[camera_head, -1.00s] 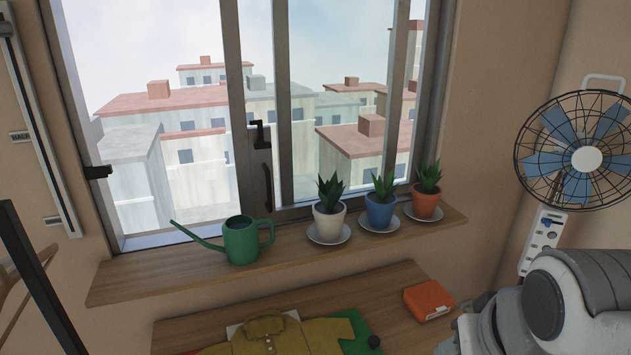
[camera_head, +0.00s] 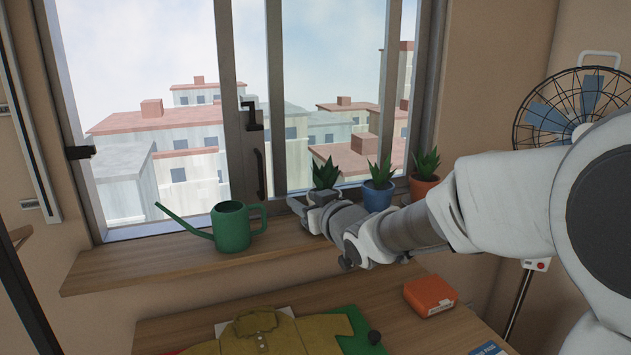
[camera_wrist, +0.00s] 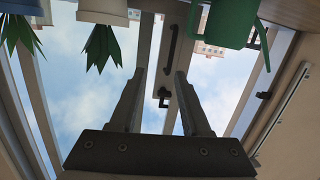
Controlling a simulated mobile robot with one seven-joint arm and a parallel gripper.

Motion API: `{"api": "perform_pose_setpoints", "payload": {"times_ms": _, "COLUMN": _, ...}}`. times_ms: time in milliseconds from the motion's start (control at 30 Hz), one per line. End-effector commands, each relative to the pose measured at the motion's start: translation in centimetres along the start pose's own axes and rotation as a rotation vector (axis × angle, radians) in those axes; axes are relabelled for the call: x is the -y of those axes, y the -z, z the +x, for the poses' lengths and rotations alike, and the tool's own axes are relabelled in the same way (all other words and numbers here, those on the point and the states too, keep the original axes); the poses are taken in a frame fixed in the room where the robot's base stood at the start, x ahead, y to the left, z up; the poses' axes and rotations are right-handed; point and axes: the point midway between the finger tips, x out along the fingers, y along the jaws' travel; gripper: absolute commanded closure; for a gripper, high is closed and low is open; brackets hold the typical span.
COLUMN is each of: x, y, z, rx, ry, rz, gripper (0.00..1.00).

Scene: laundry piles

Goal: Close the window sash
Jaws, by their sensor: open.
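The window sash (camera_head: 234,140) is a dark-framed sliding panel. Its upright stile stands near mid-window, leaving a wide opening on the left. A dark pull handle (camera_head: 260,174) and a latch (camera_head: 249,116) are on the stile; the handle also shows upside down in the wrist view (camera_wrist: 173,46). A dark catch (camera_head: 81,152) sits on the left frame. My gripper (camera_head: 298,203) is right of the handle, in front of the white-potted plant. In the wrist view my gripper (camera_wrist: 160,73) has its fingers apart with nothing between them. It appears clear of the handle.
A green watering can (camera_head: 232,227) stands on the wooden sill (camera_head: 130,262), left of my gripper. Plants in white (camera_head: 322,196), blue (camera_head: 378,194) and terracotta (camera_head: 423,186) pots stand on the right, partly behind my arm. Below, a table holds a yellow shirt (camera_head: 258,333) and orange box (camera_head: 430,296).

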Motion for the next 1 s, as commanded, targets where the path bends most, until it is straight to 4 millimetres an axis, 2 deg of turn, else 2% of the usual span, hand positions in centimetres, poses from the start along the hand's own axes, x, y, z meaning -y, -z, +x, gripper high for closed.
{"api": "perform_pose_setpoints", "payload": {"times_ms": 33, "x": 0.5, "y": -0.4, "z": 1.0, "rx": -0.042, "ry": 0.028, "rz": 0.018, "gripper": 0.53}}
{"api": "perform_pose_setpoints", "payload": {"times_ms": 100, "x": 1.2, "y": -0.1, "z": 1.9, "rx": -0.093, "ry": 0.061, "rz": 0.036, "gripper": 0.53}}
{"api": "perform_pose_setpoints", "payload": {"times_ms": 367, "x": 2.0, "y": 0.7, "z": 3.3, "rx": -0.163, "ry": 0.102, "rz": 0.061, "gripper": 0.53}}
{"api": "perform_pose_setpoints", "payload": {"times_ms": 467, "x": 2.1, "y": 0.9, "z": 4.4, "rx": -0.161, "ry": 0.101, "rz": 0.060, "gripper": 0.53}}
{"api": "perform_pose_setpoints", "payload": {"times_ms": 1000, "x": 2.9, "y": 2.3, "z": 13.4, "rx": -0.159, "ry": 0.099, "rz": 0.060, "gripper": 0.53}}
